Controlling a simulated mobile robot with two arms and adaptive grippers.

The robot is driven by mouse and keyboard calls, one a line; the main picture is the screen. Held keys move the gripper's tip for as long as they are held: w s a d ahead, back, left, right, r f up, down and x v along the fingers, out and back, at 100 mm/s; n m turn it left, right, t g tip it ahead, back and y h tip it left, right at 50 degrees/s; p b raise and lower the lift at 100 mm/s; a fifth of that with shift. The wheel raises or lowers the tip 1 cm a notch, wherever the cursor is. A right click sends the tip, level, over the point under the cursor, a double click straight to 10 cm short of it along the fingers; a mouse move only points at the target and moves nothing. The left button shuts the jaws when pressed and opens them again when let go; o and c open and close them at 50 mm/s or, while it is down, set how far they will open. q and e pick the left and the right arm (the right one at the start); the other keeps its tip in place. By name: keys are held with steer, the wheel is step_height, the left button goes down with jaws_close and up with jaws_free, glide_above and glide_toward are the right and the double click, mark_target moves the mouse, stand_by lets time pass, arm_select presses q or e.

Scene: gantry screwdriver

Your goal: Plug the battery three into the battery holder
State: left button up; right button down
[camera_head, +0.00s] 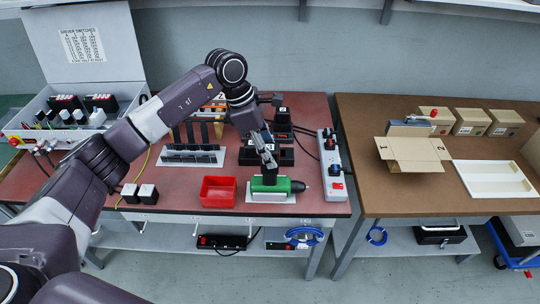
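My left gripper (268,163) reaches down over the red-topped bench, just above and behind the green screwdriver (284,186). Its fingers are small and dark, and I cannot tell whether they are open or shut. A black holder (286,157) stands behind the gripper and is partly covered by it. A black battery with a white number label (283,113) stands behind it, near the back of the bench. I cannot tell for sure which battery is three. My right gripper is not in view.
A red bin (218,191) stands left of the screwdriver. A white power strip (331,165) lies along the bench's right edge. A black rack on a white base (190,155) stands at left. The brown table (375,197) holds boxes and a white tray (455,165).

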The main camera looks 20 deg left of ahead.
arm_select(q)
steer(key=c, duration=0.9)
steer(key=shift+r, duration=0.2)
steer(key=shift+r+p, duration=1.6)
steer(key=shift+r, duration=1.5)
